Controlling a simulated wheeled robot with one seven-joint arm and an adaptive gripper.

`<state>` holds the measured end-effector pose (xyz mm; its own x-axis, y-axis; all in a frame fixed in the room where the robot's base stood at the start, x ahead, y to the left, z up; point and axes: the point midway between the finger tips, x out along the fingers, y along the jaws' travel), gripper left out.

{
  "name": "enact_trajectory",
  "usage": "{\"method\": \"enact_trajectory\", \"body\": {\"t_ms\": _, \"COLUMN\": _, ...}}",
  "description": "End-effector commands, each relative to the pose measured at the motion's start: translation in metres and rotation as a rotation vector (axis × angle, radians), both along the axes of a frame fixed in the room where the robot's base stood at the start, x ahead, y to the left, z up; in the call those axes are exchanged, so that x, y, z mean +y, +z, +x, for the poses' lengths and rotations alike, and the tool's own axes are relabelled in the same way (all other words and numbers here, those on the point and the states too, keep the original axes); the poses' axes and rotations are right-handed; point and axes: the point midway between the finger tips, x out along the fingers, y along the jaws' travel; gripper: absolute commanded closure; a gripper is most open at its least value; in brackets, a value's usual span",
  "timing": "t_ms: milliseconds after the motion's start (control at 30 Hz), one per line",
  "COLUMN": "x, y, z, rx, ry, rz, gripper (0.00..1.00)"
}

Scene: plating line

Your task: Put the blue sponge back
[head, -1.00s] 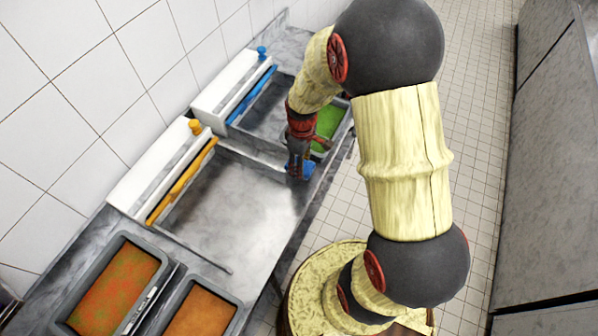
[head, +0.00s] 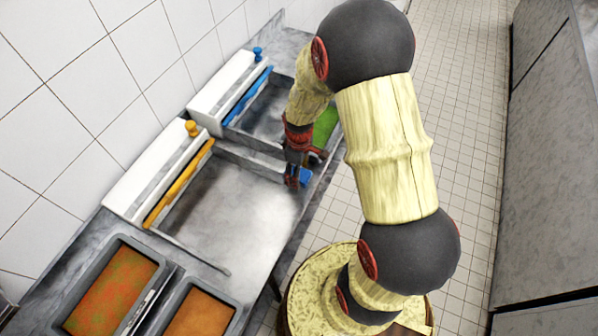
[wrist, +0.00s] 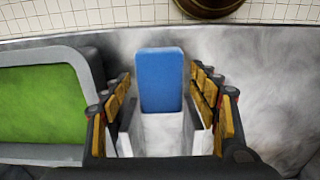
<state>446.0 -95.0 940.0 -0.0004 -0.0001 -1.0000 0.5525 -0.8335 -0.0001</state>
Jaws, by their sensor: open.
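The blue sponge (wrist: 160,80) stands between the two fingers of my gripper (wrist: 163,95) in the wrist view. A gap shows on each side of it, so the jaws are open around it. A pale, box-like piece (wrist: 162,133) lies just below the sponge in that view; I cannot tell whether it bears the sponge. In the head view the sponge (head: 304,177) shows as a small blue patch at my gripper (head: 296,178), by the counter's right edge. My gripper hides part of it there.
A grey-rimmed green tray (wrist: 92,75) lies left of my gripper in the wrist view. In the head view, the metal counter (head: 238,205) has bare room left of my gripper. White units with a blue bar (head: 245,98) and an orange bar (head: 180,183) line the wall.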

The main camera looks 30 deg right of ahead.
Motion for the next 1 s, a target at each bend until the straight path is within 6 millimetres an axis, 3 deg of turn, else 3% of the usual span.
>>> {"method": "enact_trajectory", "body": {"t_ms": 267, "x": 0.0, "y": 0.0, "z": 0.0, "rx": 0.0, "ry": 0.0, "rz": 0.0, "gripper": 0.37}}
{"method": "enact_trajectory", "body": {"t_ms": 433, "x": 0.0, "y": 0.012, "z": 0.001, "rx": -0.003, "ry": 0.0, "rz": -0.001, "gripper": 0.37}}
{"method": "enact_trajectory", "body": {"t_ms": 800, "x": 0.0, "y": 0.085, "z": 0.001, "rx": -0.004, "ry": 0.0, "rz": -0.001, "gripper": 0.37}}
{"method": "enact_trajectory", "body": {"t_ms": 1000, "x": 0.0, "y": 0.111, "z": 0.001, "rx": -0.001, "ry": 0.0, "rz": 0.0, "gripper": 0.37}}
